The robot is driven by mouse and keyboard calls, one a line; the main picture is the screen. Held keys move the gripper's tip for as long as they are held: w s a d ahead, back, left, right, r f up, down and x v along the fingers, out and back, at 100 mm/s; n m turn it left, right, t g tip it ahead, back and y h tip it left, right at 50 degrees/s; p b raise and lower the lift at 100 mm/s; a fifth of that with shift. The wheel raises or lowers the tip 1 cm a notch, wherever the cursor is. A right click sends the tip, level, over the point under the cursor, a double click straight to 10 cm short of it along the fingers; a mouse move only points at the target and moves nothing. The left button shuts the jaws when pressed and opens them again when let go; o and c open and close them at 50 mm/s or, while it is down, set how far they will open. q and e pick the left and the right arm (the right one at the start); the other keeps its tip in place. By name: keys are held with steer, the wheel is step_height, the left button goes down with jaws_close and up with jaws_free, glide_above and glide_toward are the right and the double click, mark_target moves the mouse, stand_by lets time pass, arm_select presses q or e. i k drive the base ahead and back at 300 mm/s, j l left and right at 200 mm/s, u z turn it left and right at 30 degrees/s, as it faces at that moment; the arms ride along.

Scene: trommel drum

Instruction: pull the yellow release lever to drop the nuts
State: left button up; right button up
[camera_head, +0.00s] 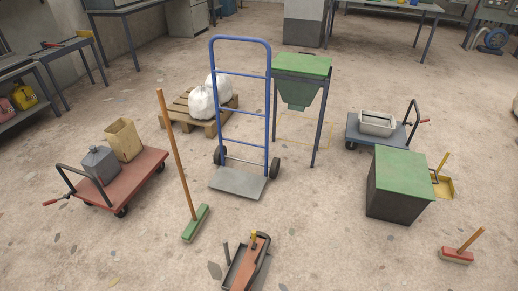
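A green hopper (301,91) with a funnel-shaped lower part stands on dark legs behind the blue hand truck. I cannot make out a yellow release lever on it. A small upright yellow piece (253,238) shows at the bottom centre, on an orange-brown and dark object (243,270) cut by the lower edge; I cannot tell whether it is a lever. No nuts can be seen. Neither of my grippers is in view.
A blue hand truck (240,43) stands in the middle. A broom (178,150) stands left of it. A red cart (140,172) is at left, a blue cart (365,133) at right. A green-topped box (404,170) and a hand brush (457,255) are at right.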

mark_target(254, 232)
steer(key=i+j, duration=0.4)
steer(key=i, duration=0.25)
steer(key=j, duration=0.85)
steer(key=k+z, duration=0.05)
